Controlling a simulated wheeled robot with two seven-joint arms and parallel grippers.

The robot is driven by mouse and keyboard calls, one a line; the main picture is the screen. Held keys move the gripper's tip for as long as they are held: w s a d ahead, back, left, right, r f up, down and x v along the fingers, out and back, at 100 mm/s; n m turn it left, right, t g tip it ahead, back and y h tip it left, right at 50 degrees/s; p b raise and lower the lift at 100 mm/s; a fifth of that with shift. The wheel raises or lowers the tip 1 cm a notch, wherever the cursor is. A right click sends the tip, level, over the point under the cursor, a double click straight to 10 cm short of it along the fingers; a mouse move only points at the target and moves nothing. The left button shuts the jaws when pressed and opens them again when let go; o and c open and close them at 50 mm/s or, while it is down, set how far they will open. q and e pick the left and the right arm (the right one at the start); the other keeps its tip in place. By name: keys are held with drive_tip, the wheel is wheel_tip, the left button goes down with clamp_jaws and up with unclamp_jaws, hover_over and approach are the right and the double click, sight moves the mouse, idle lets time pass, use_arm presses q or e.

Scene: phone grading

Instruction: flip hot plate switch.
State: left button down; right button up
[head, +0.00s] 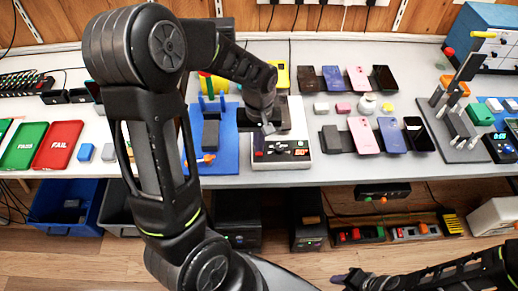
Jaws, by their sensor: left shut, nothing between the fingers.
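The hot plate (304,127) is a white box on the bench with a black front panel (295,154) carrying a small red-lit display and controls. I cannot make out the switch's position. My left gripper (268,129) reaches down over the hot plate from above, its fingertips just above the panel's upper left. It is shut with nothing in it. Whether it touches the hot plate I cannot tell. My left wrist hides part of the plate's top. My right gripper (345,279) is low at the bottom, in front of the bench and away from the hot plate; its fingers are too small to read.
A blue mat (229,166) with a dark phone lies left of the hot plate. Phones in rows (364,136) lie to its right. Green and red trays (58,145) are at the left. A grey fixture (466,152) stands at the right.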

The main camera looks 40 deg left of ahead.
use_arm(q)
drive_tip(key=shift+f+b, duration=0.75)
drive_tip(key=shift+f, duration=0.2)
idle(0.8)
drive_tip(key=shift+r, duration=0.15)
drive_tip(key=shift+r+p, duration=2.75)
drive_tip(key=shift+r, duration=0.7)
